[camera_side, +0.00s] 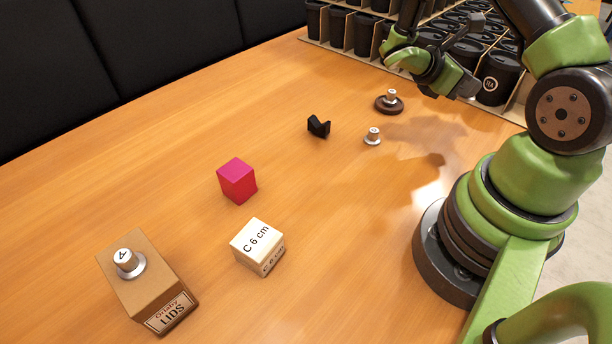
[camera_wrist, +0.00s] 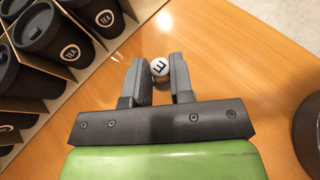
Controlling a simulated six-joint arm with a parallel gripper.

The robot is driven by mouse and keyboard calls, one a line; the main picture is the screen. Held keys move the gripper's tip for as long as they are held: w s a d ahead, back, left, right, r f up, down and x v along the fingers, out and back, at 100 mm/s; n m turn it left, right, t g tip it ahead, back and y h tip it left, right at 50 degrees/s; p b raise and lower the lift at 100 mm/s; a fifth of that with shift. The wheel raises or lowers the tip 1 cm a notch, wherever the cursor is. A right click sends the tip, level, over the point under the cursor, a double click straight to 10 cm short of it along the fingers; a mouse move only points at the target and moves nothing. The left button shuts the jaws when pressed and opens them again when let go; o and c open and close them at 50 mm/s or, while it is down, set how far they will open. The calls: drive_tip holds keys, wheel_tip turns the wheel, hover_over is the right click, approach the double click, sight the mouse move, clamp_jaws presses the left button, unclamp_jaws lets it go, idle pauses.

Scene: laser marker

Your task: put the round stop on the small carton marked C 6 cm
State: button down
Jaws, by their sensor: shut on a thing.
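My gripper (camera_side: 468,88) is raised over the far right of the table by the cup rack. In the wrist view, its fingers (camera_wrist: 158,68) are shut on a small white-topped round stop (camera_wrist: 160,67) with a dark mark. I cannot make the held piece out in the side view. The small carton marked C 6 cm (camera_side: 258,246) is a white block at the front middle, with nothing on top. It is well apart from my gripper.
A pink cube (camera_side: 237,181) and a black angled block (camera_side: 319,127) stand mid-table. Cups in a rack (camera_side: 499,78) line the back right.

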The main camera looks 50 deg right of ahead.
drive_tip(key=s+a+m+g+y, duration=0.35)
drive_tip(key=a+m+y, duration=0.3)
drive_tip(key=a, duration=0.55)
wheel_tip(320, 180, up, 5)
drive_tip(key=m+t+y, duration=1.2)
drive_tip(key=m+y, duration=0.5)
drive_tip(key=m, duration=0.4)
hover_over(265, 231)
wheel_tip(265, 231, down, 10)
drive_tip(key=shift+r, duration=0.1)
drive_tip(key=c, duration=1.3)
unclamp_jaws()
drive_tip(key=shift+c, duration=0.2)
drive_tip(key=o, duration=0.3)
drive_tip(key=shift+o, duration=0.2)
